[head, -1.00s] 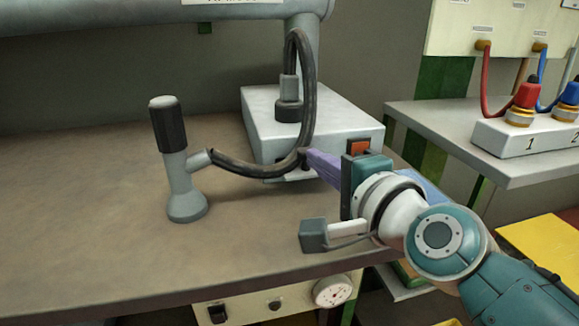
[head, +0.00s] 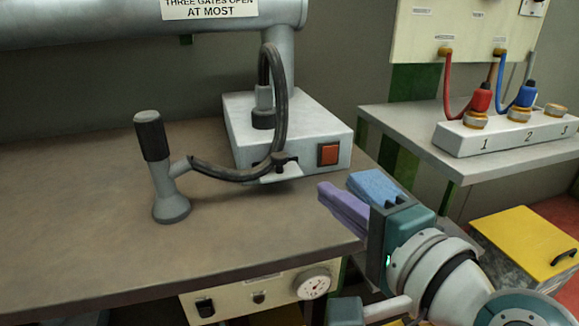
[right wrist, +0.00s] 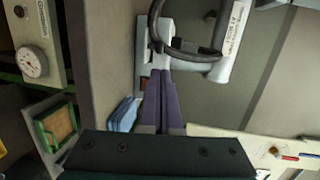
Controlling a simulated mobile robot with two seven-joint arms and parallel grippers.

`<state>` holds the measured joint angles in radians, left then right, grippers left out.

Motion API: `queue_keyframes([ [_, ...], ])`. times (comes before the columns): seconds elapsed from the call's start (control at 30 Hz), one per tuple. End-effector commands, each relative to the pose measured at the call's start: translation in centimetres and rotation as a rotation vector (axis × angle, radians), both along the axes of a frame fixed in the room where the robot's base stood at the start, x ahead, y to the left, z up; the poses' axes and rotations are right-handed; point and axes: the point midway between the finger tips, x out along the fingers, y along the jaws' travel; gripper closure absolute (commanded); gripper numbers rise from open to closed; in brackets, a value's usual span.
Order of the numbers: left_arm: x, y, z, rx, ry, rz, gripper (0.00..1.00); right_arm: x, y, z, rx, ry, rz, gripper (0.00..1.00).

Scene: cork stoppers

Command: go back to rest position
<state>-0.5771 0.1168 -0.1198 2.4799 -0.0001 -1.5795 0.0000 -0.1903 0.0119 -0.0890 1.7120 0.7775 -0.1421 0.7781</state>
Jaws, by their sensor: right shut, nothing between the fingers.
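My right gripper (head: 325,196) has purple fingers, pressed together and empty. It is near the right front edge of the brown table (head: 80,240), apart from the white box with the orange switch (head: 329,154). In the right wrist view the two fingers (right wrist: 161,75) lie side by side and point toward the white box, with nothing between them. My left gripper is in no view. No cork stoppers can be made out.
A grey handpiece (head: 168,185) stands upright on the table, joined by a black hose (head: 235,173) to the box. A blue object (head: 376,186) is just behind my right gripper. A bench with numbered sockets (head: 490,138) and a yellow lid (head: 527,242) are at right.

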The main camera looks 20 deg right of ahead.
Motion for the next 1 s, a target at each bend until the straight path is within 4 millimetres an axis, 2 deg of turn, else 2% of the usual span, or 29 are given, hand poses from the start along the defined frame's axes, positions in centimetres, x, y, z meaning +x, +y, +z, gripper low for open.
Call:
queue_keyframes([
  [0.17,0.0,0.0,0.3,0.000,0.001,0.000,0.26,-1.7,-0.3,0.4,-0.005,0.001,0.004,1.00],
  [0.27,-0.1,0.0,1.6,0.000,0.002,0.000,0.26,-2.5,0.4,1.5,-0.069,0.016,0.054,1.00],
  [0.37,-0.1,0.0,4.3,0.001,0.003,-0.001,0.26,-4.4,2.2,3.4,-0.256,0.067,0.192,1.00],
  [0.43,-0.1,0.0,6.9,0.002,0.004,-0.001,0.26,-6.6,3.2,4.8,-0.457,0.122,0.329,1.00],
  [0.5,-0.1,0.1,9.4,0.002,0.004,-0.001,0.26,-9.4,3.4,5.9,-0.677,0.195,0.477,1.00],
  [0.57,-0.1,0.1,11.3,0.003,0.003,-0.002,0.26,-11.9,2.9,6.6,-0.848,0.262,0.593,1.00],
  [0.67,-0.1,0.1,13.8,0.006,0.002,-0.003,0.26,-15.8,1.0,7.9,-1.086,0.379,0.757,1.00],
  [0.87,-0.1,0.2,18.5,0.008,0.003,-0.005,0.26,-23.2,-4.3,12.6,-1.411,0.638,1.029,1.00],
  [1.0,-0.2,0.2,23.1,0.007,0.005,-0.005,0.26,-23.3,-4.4,17.2,-1.415,0.645,1.035,1.00],
])
